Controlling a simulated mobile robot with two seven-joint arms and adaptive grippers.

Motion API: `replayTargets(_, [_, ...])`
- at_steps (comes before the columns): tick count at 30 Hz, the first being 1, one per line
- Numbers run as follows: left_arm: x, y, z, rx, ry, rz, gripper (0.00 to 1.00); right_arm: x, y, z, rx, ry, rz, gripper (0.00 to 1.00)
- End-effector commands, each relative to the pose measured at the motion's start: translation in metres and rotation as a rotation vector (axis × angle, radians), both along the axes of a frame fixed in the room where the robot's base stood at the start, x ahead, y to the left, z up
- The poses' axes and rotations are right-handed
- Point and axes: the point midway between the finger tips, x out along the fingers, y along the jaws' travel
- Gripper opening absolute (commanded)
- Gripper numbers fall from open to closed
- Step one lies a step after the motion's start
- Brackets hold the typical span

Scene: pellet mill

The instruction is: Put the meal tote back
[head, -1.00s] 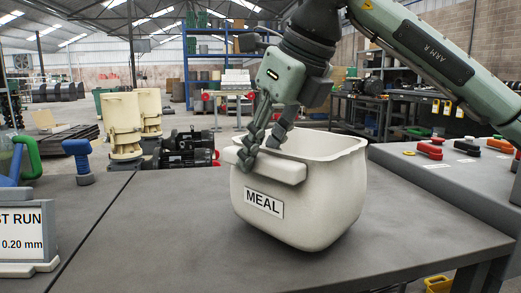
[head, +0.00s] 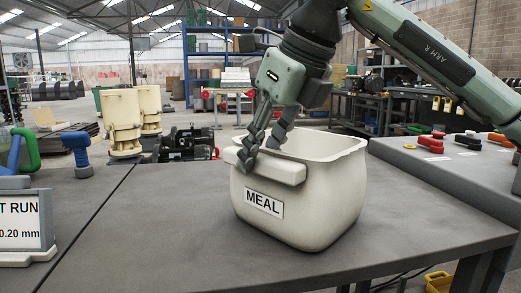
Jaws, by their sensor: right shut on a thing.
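The cream meal tote (head: 325,205), with a MEAL label on its front, is on or just above the grey table (head: 150,240); I cannot tell whether its base touches. It looks about upright. My right gripper (head: 262,160) comes down from above and is shut on the tote's near left rim, by the thick handle lip. The fingers hide part of that rim. The tote's inside shows little and its floor is hidden. My left gripper is not in the view.
A sign (head: 22,225) and a blue-handled tool (head: 78,155) stand at the left, with a green handle (head: 28,148) beside them. A grey panel (head: 440,180) with coloured knobs borders the table at right. The tabletop left of the tote is clear.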

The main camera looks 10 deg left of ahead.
Motion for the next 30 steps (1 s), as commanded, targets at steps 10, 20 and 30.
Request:
replayTargets(10, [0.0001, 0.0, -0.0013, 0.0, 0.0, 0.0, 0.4, 0.0, 0.0, -0.001, 0.001, -0.002, 0.0, 0.0])
replayTargets(20, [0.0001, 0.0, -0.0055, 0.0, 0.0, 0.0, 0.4, 0.0001, -0.0001, -0.0046, 0.001, -0.002, 0.0, 0.0])
replayTargets(30, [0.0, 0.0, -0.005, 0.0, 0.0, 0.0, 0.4, 0.0001, -0.0001, -0.0041, 0.001, -0.001, 0.0, 0.54])
